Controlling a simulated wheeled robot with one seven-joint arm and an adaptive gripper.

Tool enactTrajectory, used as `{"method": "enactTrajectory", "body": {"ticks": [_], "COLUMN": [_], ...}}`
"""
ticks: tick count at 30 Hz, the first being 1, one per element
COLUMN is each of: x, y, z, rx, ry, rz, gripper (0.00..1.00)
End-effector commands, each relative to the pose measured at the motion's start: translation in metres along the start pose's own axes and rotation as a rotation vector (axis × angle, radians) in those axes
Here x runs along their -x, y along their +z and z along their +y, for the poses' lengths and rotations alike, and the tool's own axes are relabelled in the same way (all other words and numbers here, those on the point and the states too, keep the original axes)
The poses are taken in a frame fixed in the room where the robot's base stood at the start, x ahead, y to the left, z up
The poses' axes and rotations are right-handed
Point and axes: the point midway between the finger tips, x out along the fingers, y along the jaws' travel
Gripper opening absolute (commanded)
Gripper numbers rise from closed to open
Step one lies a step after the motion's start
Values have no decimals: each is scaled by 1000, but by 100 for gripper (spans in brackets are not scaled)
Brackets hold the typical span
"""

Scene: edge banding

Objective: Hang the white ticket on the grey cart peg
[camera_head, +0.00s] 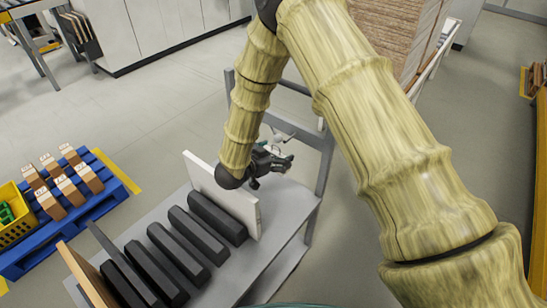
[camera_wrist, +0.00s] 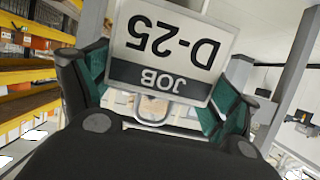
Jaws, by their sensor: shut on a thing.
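The white ticket (camera_wrist: 176,40) fills the upper middle of the wrist view. It reads "JOB D-25" upside down and has a dark band and a pale loop (camera_wrist: 150,108) at its lower edge. My gripper (camera_wrist: 163,88) is shut on it, with green-padded fingers at either side. In the head view my gripper (camera_head: 272,162) is above the far end of the grey cart (camera_head: 275,215), near its upright frame (camera_head: 322,160). The ticket is too small there to make out clearly. I cannot pick out the peg in either view.
Dark bars (camera_head: 175,250) lie in a row on the cart, beside an upright white panel (camera_head: 222,193). A blue pallet (camera_head: 105,200) with brown blocks and a yellow crate (camera_head: 15,225) stand at the left. Stacked boards (camera_head: 395,35) stand behind. Floor is clear between pallet and cabinets.

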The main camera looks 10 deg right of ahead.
Motion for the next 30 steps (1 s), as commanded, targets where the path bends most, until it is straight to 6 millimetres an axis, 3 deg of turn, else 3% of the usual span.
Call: {"method": "enactTrajectory", "body": {"ticks": [30], "x": [-44], "y": [-14], "z": [0], "rx": [-1], "ry": [0], "rz": [1], "gripper": [76]}}
